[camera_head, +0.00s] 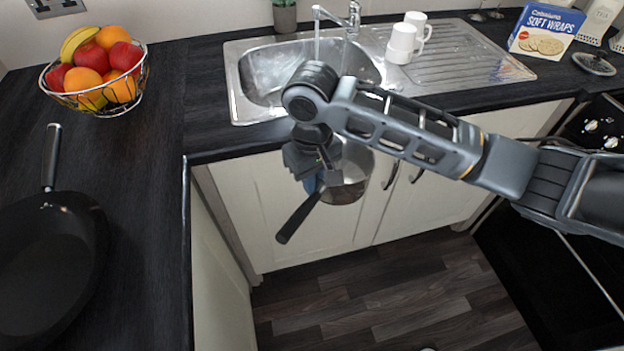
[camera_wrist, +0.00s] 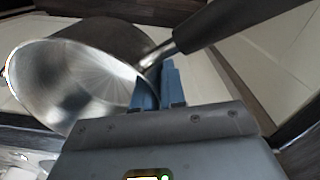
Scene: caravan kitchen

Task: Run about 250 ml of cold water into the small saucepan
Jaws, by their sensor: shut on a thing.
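The small saucepan (camera_head: 346,182) is steel with a black handle (camera_head: 299,215) that points down and left in the head view. My gripper (camera_head: 313,181) is shut on it, in front of the cupboard doors and below the worktop edge. In the wrist view the blue fingertips (camera_wrist: 159,86) are at the pan's wall, close to the handle's root. The pan's shiny inside (camera_wrist: 85,85) shows there, with no water that I can make out. The tap (camera_head: 350,20) stands behind the sink (camera_head: 240,90). A pale vertical streak under its spout looks like running water.
Two white mugs (camera_head: 402,42) stand on the drainer (camera_head: 465,55). A fruit basket (camera_head: 139,90) and a black frying pan (camera_head: 45,265) are on the left worktop. My arm hides part of the sink.

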